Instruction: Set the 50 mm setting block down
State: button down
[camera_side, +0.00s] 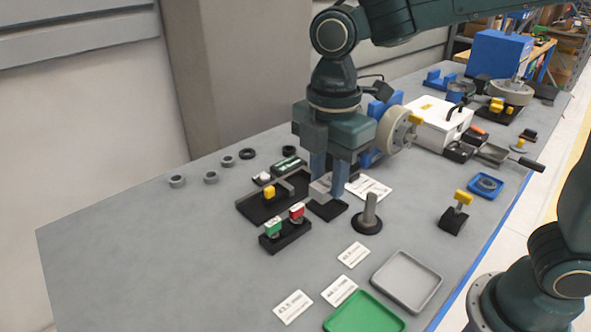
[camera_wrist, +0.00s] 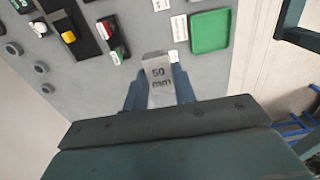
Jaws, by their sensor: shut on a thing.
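The 50 mm setting block (camera_wrist: 158,70) is a light grey block marked "50 mm". My gripper (camera_wrist: 160,92) is shut on it, with one finger on each side. In the side view my gripper (camera_side: 329,182) points down and the block (camera_side: 320,187) shows between its fingers. A small black pad (camera_side: 328,209) lies right under the block. I cannot tell whether the block touches the pad. The fingers hide part of the block.
A black fixture with a yellow knob (camera_side: 269,192) and a red-and-green button box (camera_side: 286,234) stand left of the pad. A post on a round base (camera_side: 368,215) stands close on its right. Labels, a grey tray (camera_side: 407,281) and a green tray (camera_side: 364,314) lie in front.

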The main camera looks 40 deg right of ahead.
aim_at(321, 274)
jog(key=shift+s+f, duration=0.1)
jog(key=shift+s, duration=0.05)
notch_tip(321, 274, down, 20)
jog(key=shift+r, duration=0.1)
dwell(1.1)
jog(key=c, duration=1.1)
grip_release()
notch_tip(321, 274, up, 12)
dwell(0.5)
